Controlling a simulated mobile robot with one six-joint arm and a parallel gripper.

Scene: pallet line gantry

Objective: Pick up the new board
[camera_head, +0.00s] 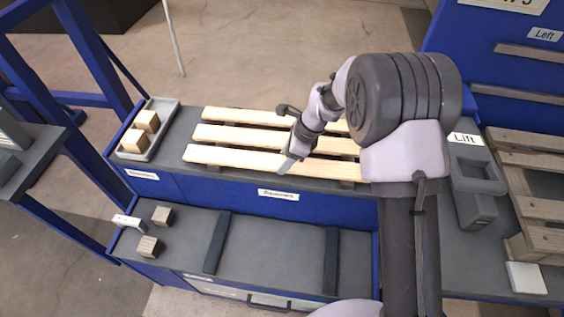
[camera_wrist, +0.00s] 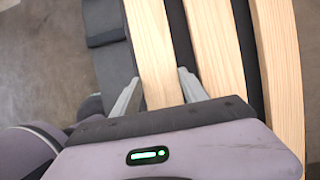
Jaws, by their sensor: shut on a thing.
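Three pale wooden boards lie side by side on the long grey-topped table. The front board (camera_head: 232,157) is nearest to me, with the middle board (camera_head: 235,134) and the back board (camera_head: 237,115) behind it. My gripper (camera_head: 290,162) is down at the front board, around its mid-length. In the wrist view my gripper (camera_wrist: 160,90) has one finger on each long side of this board (camera_wrist: 152,45), shut on it. The board still appears level with the others. My arm hides parts of the boards' right ends.
A grey tray (camera_head: 165,112) with two wooden blocks stands at the table's left end. A lower shelf (camera_head: 275,245) in front holds small blocks and two dark bars. A worn wooden pallet (camera_head: 545,208) lies at the right, near the "Lift" box (camera_head: 477,165). Blue frame posts rise at the left.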

